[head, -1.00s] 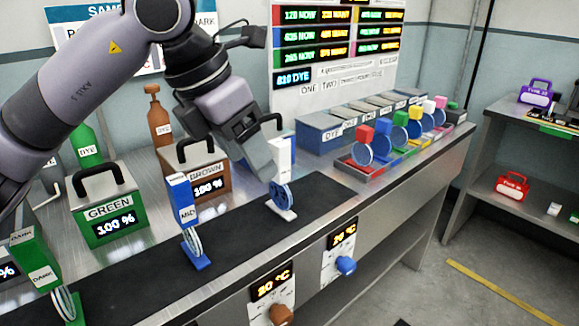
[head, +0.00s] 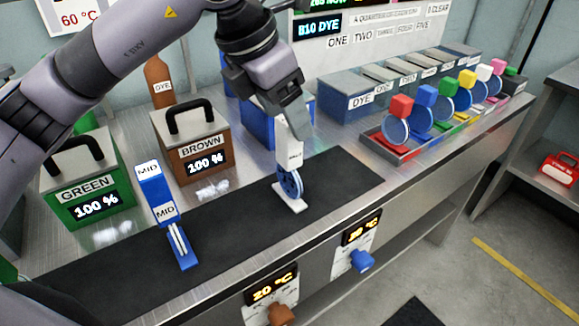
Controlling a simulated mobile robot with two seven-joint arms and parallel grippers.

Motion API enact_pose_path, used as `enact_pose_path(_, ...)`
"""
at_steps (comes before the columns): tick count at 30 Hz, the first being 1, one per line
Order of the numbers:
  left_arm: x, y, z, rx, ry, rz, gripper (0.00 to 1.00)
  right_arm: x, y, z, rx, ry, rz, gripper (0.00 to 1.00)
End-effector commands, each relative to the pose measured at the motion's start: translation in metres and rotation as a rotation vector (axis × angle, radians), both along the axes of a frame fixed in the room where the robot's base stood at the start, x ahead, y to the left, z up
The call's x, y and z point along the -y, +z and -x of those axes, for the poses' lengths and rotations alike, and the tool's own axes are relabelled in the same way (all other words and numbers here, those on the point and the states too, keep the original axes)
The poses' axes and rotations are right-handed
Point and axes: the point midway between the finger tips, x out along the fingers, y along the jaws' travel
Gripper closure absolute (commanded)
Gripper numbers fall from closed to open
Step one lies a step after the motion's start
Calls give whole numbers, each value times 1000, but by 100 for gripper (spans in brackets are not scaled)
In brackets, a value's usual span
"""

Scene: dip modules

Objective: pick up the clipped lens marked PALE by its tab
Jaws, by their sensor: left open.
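The PALE lens stands upright on the black mat (head: 235,215), with a white tab (head: 295,155), a blue-tinted round lens (head: 290,184) and a white foot (head: 290,204). My left gripper (head: 291,132) points down at the top of this tab and is open. Its fingers overlap the tab's upper end in the picture; I cannot tell whether they touch it. My right gripper is not in view.
A blue MID clipped lens (head: 163,205) stands to the left on the mat. Behind are the GREEN box (head: 90,190), the BROWN box (head: 200,150) and a blue box (head: 262,125) close to my gripper. Coloured clipped lenses (head: 397,128) stand in trays at right.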

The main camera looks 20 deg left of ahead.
Motion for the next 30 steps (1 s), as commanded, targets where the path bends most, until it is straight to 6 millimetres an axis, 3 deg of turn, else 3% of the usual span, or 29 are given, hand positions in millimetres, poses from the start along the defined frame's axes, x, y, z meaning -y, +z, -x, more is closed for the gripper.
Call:
enact_pose_path(4, 4, -17, -5, -1, 0, 0, 32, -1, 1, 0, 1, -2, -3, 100)
enact_pose_path(12, 5, -21, -7, 0, 0, 0, 32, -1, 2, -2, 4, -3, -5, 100)
enact_pose_path(13, 5, -21, -7, -1, 0, 1, 35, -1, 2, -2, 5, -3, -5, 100)
enact_pose_path(18, 6, -20, -7, 0, -1, 1, 90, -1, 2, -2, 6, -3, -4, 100)
enact_pose_path(19, 6, -20, -7, 0, -1, 1, 98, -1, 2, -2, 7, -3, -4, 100)
enact_pose_path(30, 6, -15, -7, 3, -1, 2, 98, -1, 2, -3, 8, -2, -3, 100)
